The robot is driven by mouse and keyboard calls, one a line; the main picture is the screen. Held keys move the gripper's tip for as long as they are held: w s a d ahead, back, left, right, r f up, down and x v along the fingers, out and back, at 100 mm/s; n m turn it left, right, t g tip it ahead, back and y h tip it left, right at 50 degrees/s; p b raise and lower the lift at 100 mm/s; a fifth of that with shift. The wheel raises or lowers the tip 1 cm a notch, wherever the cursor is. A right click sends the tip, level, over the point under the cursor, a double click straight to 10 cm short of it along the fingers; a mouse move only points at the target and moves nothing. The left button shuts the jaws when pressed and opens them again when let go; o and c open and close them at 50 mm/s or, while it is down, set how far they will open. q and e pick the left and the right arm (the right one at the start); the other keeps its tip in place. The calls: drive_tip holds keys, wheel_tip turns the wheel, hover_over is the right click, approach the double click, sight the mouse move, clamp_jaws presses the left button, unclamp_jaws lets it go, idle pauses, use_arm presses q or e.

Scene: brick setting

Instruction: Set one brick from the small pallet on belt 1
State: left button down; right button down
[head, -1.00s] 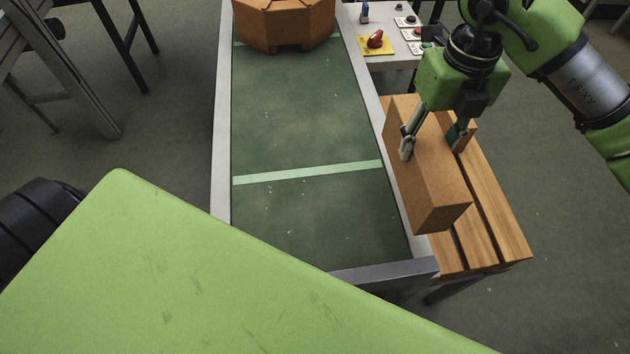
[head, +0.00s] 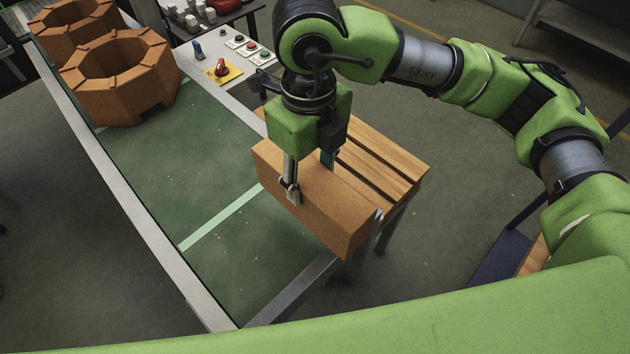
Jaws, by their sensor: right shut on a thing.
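My right gripper (head: 308,190) is shut on an orange-brown brick (head: 325,222), with one finger on its near face. The brick hangs partly over the right edge of the green belt (head: 190,160) and partly in front of the wooden slatted pallet (head: 385,160). I cannot tell its exact height above the belt frame. The pallet's visible slats are bare; the brick and gripper hide its near left part. A pale line (head: 222,217) crosses the belt left of the brick. My left gripper is not in view.
Two rings of bricks stand on the far belt, the nearer ring (head: 120,110) and another behind it (head: 75,32). A control panel with a red switch (head: 222,68) sits beside the belt. The near belt is clear. A metal rail (head: 290,290) closes its near end.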

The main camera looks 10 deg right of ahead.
drive_tip(key=w+a, duration=0.1)
drive_tip(key=w+a+f+p, duration=0.1)
drive_tip(key=w, duration=0.1)
drive_tip(key=shift+w+a, duration=0.1)
drive_tip(key=w+f, duration=0.1)
drive_tip(key=w+a+f+p, duration=0.1)
drive_tip(key=f, duration=0.1)
drive_tip(key=w+a+f+p, duration=0.1)
drive_tip(key=f, duration=0.1)
drive_tip(key=shift+w+a, duration=0.15)
drive_tip(key=shift+w, duration=0.1)
drive_tip(key=shift+w+a+f, duration=0.25)
drive_tip(key=shift+w+f, duration=0.15)
drive_tip(key=shift+f, duration=0.2)
drive_tip(key=shift+w+f+p, duration=0.1)
drive_tip(key=shift+f+p, duration=0.05)
drive_tip(key=shift+p, duration=0.25)
wheel_tip(320, 180, down, 2)
drive_tip(key=shift+f+p, duration=0.25)
drive_tip(key=shift+p, duration=0.8)
drive_tip(key=shift+f, duration=0.3)
drive_tip(key=shift+f, duration=0.1)
